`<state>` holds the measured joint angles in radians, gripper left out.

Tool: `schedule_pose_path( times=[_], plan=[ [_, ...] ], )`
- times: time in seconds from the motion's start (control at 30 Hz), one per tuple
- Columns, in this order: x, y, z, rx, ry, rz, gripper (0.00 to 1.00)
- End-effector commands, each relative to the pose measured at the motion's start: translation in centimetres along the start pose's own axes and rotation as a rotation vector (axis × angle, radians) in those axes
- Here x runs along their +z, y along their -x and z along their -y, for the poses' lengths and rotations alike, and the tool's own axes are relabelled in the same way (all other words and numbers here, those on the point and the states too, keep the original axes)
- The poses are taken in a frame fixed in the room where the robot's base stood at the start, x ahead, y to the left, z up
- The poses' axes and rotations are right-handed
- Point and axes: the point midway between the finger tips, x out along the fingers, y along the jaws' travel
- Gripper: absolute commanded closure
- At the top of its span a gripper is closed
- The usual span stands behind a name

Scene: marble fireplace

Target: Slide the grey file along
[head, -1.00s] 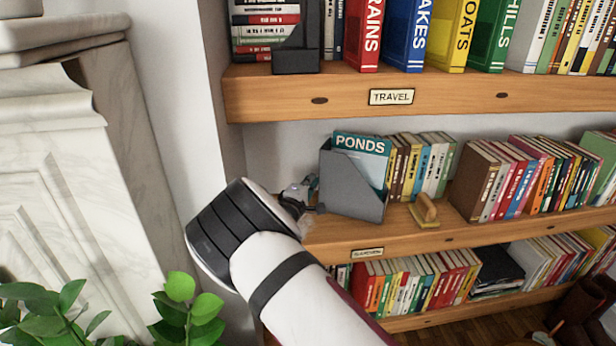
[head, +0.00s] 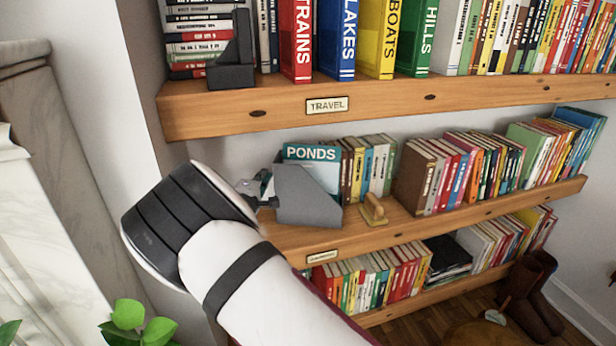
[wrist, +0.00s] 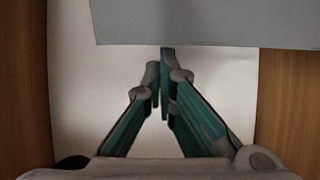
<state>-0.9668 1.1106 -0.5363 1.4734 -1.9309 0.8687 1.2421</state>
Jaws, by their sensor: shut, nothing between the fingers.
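The grey file (head: 305,197) stands upright near the left end of the middle shelf in the head view. It holds a teal PONDS book (head: 318,155). My gripper (head: 258,188) is at the file's left side, partly hidden behind my arm. In the wrist view my gripper (wrist: 160,72) has its fingers together with nothing between them. The grey file's flat side (wrist: 210,22) fills the top of that view, just ahead of the fingertips. I cannot tell whether the fingertips touch it.
A row of books (head: 368,165) stands right behind and beside the file. A small wooden block-like object (head: 373,210) sits on the shelf to the file's right. The TRAVEL shelf (head: 400,107) runs above. A white wall (head: 95,95) and marble fireplace (head: 30,220) are to the left.

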Motion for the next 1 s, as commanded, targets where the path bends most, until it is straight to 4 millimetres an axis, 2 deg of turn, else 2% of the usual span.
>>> schedule_pose_path(
  times=[0.03, 0.4, 0.47, 1.0],
  plan=[
    [0.0, 0.0, -1.5, 0.002, -0.005, 0.000, 1.00],
    [0.1, 0.1, -9.8, 0.003, -0.004, 0.000, 1.00],
    [1.2, 0.9, -9.1, -0.003, 0.004, 0.001, 1.00],
    [9.6, 7.7, -9.1, -0.001, 0.001, 0.001, 1.00]
  ],
)
